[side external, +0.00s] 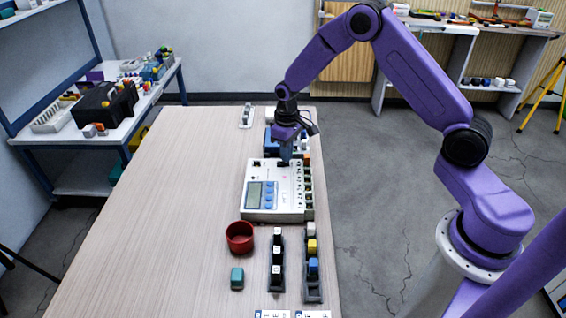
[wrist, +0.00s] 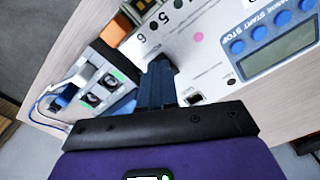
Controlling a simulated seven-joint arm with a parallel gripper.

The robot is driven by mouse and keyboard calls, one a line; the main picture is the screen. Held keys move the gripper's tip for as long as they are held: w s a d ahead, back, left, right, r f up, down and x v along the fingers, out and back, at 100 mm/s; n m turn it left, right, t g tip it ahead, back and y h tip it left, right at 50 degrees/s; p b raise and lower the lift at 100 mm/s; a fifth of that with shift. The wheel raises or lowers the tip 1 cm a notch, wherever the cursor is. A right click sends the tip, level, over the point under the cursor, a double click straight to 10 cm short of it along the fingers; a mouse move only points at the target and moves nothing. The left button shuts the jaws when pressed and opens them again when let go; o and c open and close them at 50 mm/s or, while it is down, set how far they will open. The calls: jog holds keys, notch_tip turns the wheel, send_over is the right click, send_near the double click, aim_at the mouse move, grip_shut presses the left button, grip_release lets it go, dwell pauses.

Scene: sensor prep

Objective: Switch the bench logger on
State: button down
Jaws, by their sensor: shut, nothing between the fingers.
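The bench logger (side external: 285,190) is a white box on the table with a grey display (side external: 262,195) and blue buttons. In the wrist view its top face (wrist: 185,60) shows blue buttons marked START and STOP (wrist: 260,32), a pink dot (wrist: 197,38) and numbers 5 and 6 beside a row of sockets. A small dark switch-like part (wrist: 193,98) sits near its edge; its position is unclear. My gripper (side external: 285,161) is shut and empty, pointing down at the far end of the logger. In the wrist view the fingers (wrist: 159,66) hide part of the panel; contact cannot be told.
A blue and white device (wrist: 98,88) with dark round parts stands just beyond the logger. In front are a red cup (side external: 240,237), a teal block (side external: 237,278) and two racks of blocks (side external: 277,262) (side external: 313,291). The table's left side (side external: 170,210) is clear.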

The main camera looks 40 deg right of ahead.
jog(key=shift+f, duration=0.65)
dwell(0.3)
jog(key=shift+r, duration=3.55)
